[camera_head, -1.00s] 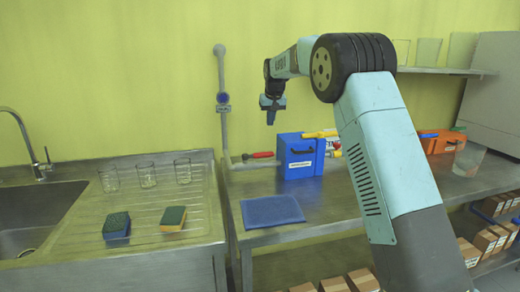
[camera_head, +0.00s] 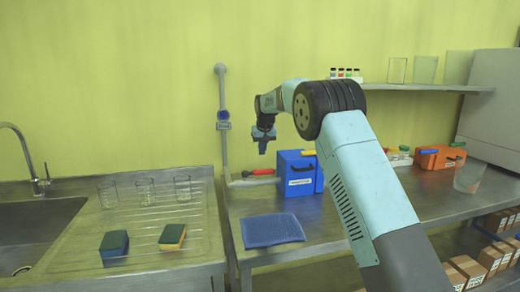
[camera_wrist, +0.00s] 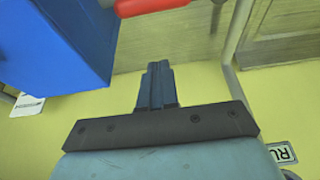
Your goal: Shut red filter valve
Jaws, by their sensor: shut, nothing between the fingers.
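The red valve handle (camera_head: 263,172) lies roughly level at the foot of the grey wall pipe (camera_head: 224,140), just left of the blue box. In the wrist view the red handle (camera_wrist: 150,5) shows at the top edge, beyond my fingertips and partly cut off. My gripper (camera_head: 263,149) hangs pointing down a little above the handle, apart from it. In the wrist view my gripper (camera_wrist: 159,68) has its fingers together with nothing between them.
The blue box (camera_head: 299,174) stands close to the right of the handle and shows at left in the wrist view (camera_wrist: 60,45). A blue mat (camera_head: 272,230) lies in front. Glasses (camera_head: 146,193) and sponges (camera_head: 172,237) sit on the drainer at left.

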